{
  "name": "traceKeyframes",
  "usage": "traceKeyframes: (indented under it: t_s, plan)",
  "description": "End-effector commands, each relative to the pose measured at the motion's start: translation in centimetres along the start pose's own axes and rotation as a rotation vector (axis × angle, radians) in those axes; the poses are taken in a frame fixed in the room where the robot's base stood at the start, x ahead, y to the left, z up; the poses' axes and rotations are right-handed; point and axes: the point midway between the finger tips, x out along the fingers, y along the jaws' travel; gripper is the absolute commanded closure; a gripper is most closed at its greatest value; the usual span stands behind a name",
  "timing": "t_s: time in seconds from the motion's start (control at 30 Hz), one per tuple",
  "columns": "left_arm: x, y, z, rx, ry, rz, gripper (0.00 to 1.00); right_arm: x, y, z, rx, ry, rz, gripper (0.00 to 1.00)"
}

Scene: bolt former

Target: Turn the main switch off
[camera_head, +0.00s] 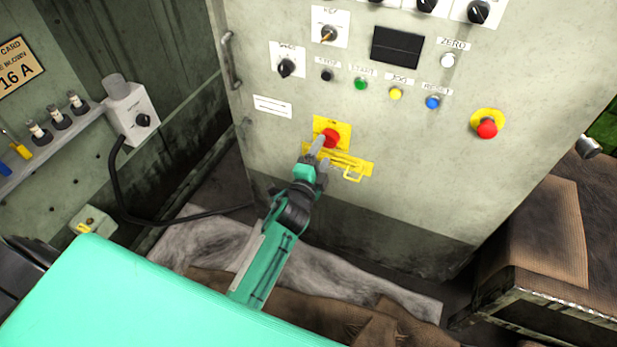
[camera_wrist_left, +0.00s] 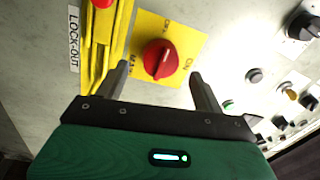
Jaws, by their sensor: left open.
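The main switch is a red rotary knob (camera_head: 331,136) on a yellow plate on the front of the pale machine cabinet. In the left wrist view the knob (camera_wrist_left: 160,59) has a raised grip, and its plate carries an ON label and other small lettering. My left gripper (camera_head: 320,154) is open in front of the plate. In the wrist view its two fingers are spread on either side of the knob, just short of it in the picture. I cannot tell whether they touch it. My right gripper is not in view.
A yellow lock-out bar (camera_head: 345,160) sits just below the switch. A red emergency button (camera_head: 487,129) and coloured buttons are on the panel to the right and above. A grey socket box (camera_head: 133,116) with a black cable stands at left. A brown-covered bench (camera_head: 545,235) is at right.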

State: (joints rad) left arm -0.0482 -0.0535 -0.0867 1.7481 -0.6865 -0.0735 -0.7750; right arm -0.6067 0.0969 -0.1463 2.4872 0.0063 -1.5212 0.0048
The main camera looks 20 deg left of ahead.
Motion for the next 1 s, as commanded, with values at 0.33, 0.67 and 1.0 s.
traceKeyframes:
  t_s: [0.33, 0.67, 1.0]
  plan:
    - [-6.7, 0.1, 0.0, -0.002, -0.002, 0.002, 0.31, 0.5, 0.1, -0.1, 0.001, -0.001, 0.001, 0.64]
    - [-9.9, 0.0, 0.1, -0.001, -0.001, 0.0, 0.31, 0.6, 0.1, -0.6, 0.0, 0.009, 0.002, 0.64]
    - [-10.1, 0.0, 0.0, -0.001, -0.001, 0.0, 0.31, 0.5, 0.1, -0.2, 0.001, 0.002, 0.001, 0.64]
